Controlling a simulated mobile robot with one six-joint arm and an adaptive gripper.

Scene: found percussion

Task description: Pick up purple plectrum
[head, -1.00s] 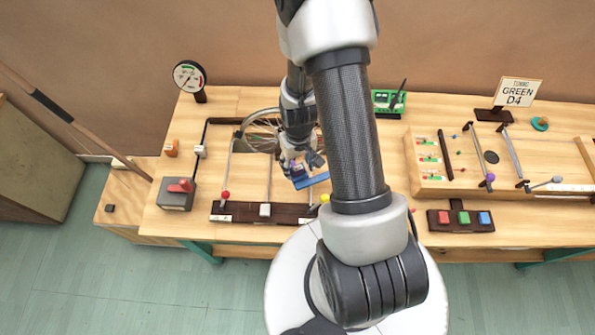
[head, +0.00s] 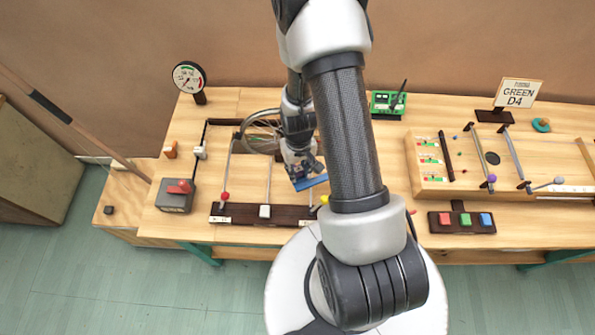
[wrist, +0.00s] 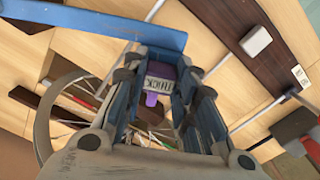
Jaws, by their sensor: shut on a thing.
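The purple plectrum (wrist: 152,99) shows in the wrist view between my fingers, with a purple block above it bearing a white label (wrist: 159,83) whose lettering is hard to read. My gripper (wrist: 158,92) is shut on it. In the head view my gripper (head: 304,172) is low over the left part of the bench, right of the spoked wheel. The plectrum is hidden by my gripper in the head view. A blue bar (wrist: 90,24) lies close beside my fingers in the wrist view and just below them in the head view (head: 312,182).
The spoked wheel (head: 262,132) stands close left of my gripper. A dark strip (head: 235,215) with rods and a red ball (head: 224,196) lies in front. A grey box with a red lever (head: 177,194) is further left. A button panel (head: 461,221) sits right of my arm.

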